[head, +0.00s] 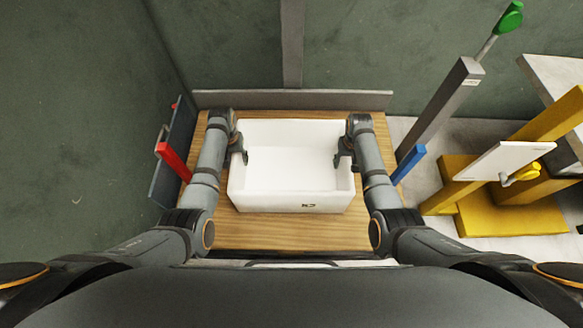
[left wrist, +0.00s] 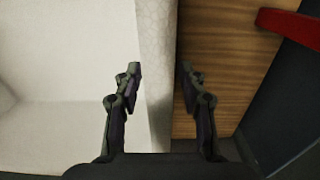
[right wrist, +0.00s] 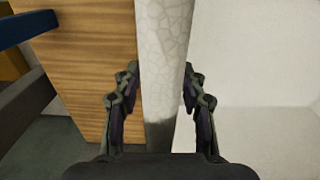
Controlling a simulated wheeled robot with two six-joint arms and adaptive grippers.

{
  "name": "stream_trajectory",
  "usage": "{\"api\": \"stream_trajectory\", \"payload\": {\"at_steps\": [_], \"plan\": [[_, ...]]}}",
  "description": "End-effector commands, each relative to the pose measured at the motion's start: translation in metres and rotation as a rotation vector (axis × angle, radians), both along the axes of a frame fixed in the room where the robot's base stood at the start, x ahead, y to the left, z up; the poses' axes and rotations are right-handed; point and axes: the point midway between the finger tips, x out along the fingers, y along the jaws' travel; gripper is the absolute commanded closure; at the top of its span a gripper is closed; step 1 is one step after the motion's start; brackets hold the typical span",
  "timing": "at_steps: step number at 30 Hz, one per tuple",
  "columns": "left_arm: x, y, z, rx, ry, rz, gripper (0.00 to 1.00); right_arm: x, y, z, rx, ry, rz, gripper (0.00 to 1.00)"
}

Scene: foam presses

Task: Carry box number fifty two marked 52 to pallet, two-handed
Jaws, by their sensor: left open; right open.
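A white open-topped foam box (head: 290,196) stands on a wooden surface (head: 270,235) in front of me. Its inside looks empty, and a small dark mark (head: 308,205) shows on its near wall, too small to read. My left gripper (head: 240,148) is at the box's left wall; in the left wrist view its open fingers (left wrist: 160,85) stand either side of the wall (left wrist: 158,40). My right gripper (head: 345,150) is at the right wall; in the right wrist view its open fingers (right wrist: 160,88) straddle that wall (right wrist: 162,45). No pallet can be made out.
A red handle (head: 173,161) is left of the wooden surface, and a blue one (head: 408,163) is right of it. A grey post with a green knob (head: 510,17) and a yellow frame (head: 480,212) stand at right. A grey rail (head: 290,99) runs behind.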

Motion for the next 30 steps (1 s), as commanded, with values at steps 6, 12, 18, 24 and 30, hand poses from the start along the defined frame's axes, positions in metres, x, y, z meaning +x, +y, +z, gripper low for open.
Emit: {"api": "stream_trajectory", "payload": {"at_steps": [6, 12, 18, 24, 30], "plan": [[0.001, 0.0, 0.054, 0.0, -0.006, 0.0, 0.59, 0.0, 0.0, 0.0, 0.0, 0.0, 0.0, 0.59], [0.0, 0.0, 0.09, -0.001, -0.003, 0.0, 0.59, 0.0, 0.0, 0.0, 0.0, 0.0, 0.0, 0.59], [0.0, 0.0, 0.101, -0.001, -0.001, -0.001, 0.59, 0.0, 0.0, 0.0, 0.0, 0.0, 0.0, 0.59], [0.0, 0.0, 0.101, -0.001, -0.001, 0.0, 0.59, 0.001, 0.0, 0.014, 0.0, -0.003, 0.0, 0.59], [0.0, 0.0, 0.1, 0.0, -0.001, 0.0, 0.59, 0.001, 0.0, 0.062, 0.0, -0.005, 0.0, 0.59]]}}
